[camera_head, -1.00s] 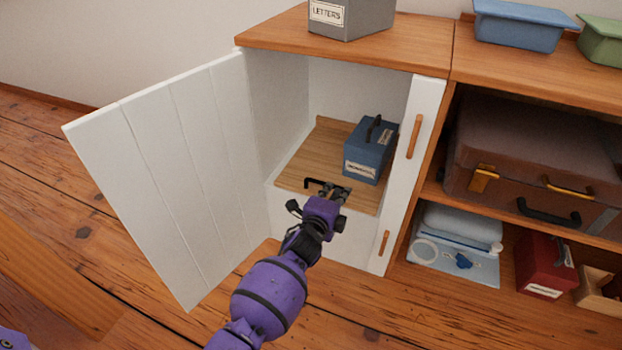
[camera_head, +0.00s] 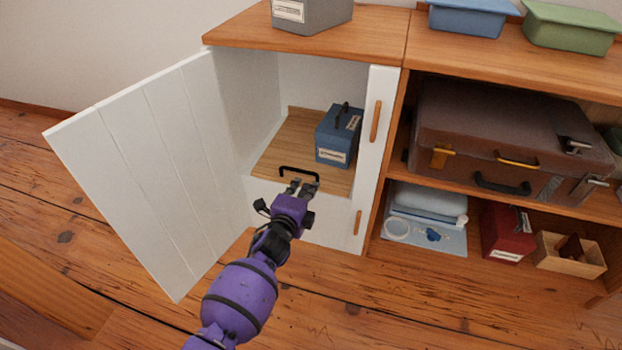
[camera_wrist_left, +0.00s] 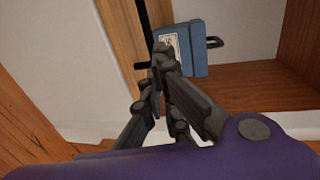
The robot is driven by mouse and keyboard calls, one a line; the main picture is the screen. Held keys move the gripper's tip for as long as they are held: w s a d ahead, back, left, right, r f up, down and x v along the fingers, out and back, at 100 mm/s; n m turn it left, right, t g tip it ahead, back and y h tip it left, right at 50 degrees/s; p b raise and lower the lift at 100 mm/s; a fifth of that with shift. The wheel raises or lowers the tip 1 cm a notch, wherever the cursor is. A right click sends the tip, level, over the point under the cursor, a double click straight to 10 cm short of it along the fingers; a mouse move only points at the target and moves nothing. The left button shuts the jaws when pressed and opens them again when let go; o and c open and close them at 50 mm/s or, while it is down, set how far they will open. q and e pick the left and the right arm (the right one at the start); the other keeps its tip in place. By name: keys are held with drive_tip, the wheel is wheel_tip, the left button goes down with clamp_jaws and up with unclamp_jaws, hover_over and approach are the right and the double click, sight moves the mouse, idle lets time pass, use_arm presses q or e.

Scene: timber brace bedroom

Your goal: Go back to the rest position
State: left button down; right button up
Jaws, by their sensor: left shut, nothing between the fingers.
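My left gripper (camera_head: 302,187) is on a purple arm that comes in from the bottom of the head view. It is shut and empty, just in front of the dark handle (camera_head: 299,172) at the front of the cabinet's wooden shelf board. I cannot tell whether it touches that handle. In the left wrist view its fingers (camera_wrist_left: 165,60) overlap the blue box, which lies beyond them. The blue box (camera_head: 337,144), with a dark handle and a label, stands on the wooden board (camera_head: 285,143) inside the white cabinet. My right gripper is in neither view.
The white cabinet door (camera_head: 140,175) stands wide open at the left. A grey box (camera_head: 325,14) sits on top. At the right, shelves hold a brown suitcase (camera_head: 500,130), a red box (camera_head: 503,229) and a wooden crate (camera_head: 555,252). Wooden floor (camera_head: 330,305) is clear in front.

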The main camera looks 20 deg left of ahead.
use_arm(q)
drive_tip(key=s+r+p, duration=0.1)
drive_tip(key=s+p, duration=0.1)
drive_tip(key=s, duration=0.6)
drive_tip(key=shift+a+p, duration=0.3)
drive_tip(key=shift+p, duration=0.05)
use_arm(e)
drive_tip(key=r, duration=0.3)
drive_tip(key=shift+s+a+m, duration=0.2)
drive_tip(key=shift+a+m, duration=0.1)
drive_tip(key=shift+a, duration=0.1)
use_arm(q)
drive_tip(key=shift+r, duration=0.1)
